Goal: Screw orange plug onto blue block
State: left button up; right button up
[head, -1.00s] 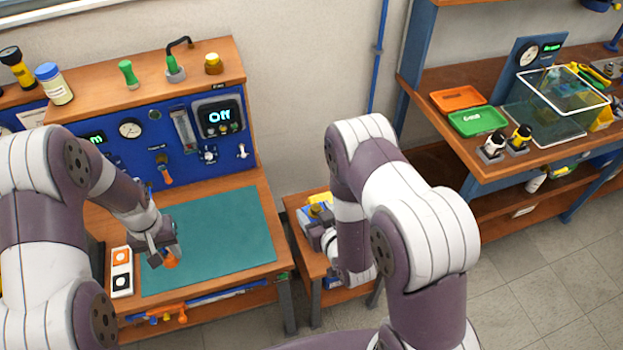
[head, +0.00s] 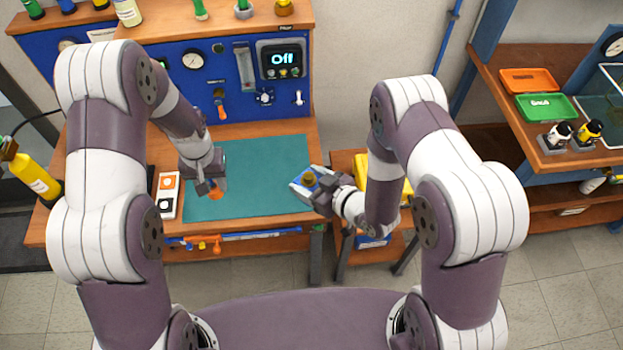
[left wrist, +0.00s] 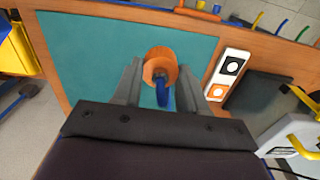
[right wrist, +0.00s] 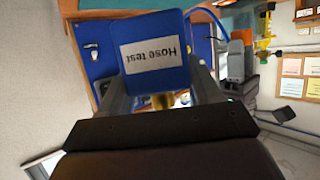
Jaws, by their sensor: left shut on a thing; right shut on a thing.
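The orange plug (left wrist: 157,62), a round orange piece with a blue part below it, is between the fingertips of my left gripper (left wrist: 152,80) in the left wrist view. In the head view my left gripper (head: 207,180) is above the left part of the green mat, with the orange plug (head: 216,193) at its tip. My right gripper (head: 328,192) is shut on the blue block (head: 301,192), near the mat's right edge. The right wrist view shows the blue block (right wrist: 158,75) with a "Hose test" label. A brass-coloured fitting (head: 309,178) shows on the block. Plug and block are apart.
The green mat (head: 250,165) between the grippers is clear. A white switch box (head: 168,195) lies at its left. The blue panel (head: 215,75) with a display reading "Off" stands behind. A small side table (head: 345,165) with a yellow object is at the right.

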pick_arm(q)
jog(key=w+d+r+m, duration=0.2)
jog(key=d+r+m, duration=0.1)
jog(key=d, duration=0.7)
jog(key=n, duration=0.7)
send_near(309, 175)
jog(key=shift+a, duration=0.15)
jog(key=shift+f, duration=1.95)
jog(key=shift+f, duration=0.1)
jog(key=shift+f, duration=0.8)
jog(key=shift+f, duration=0.55)
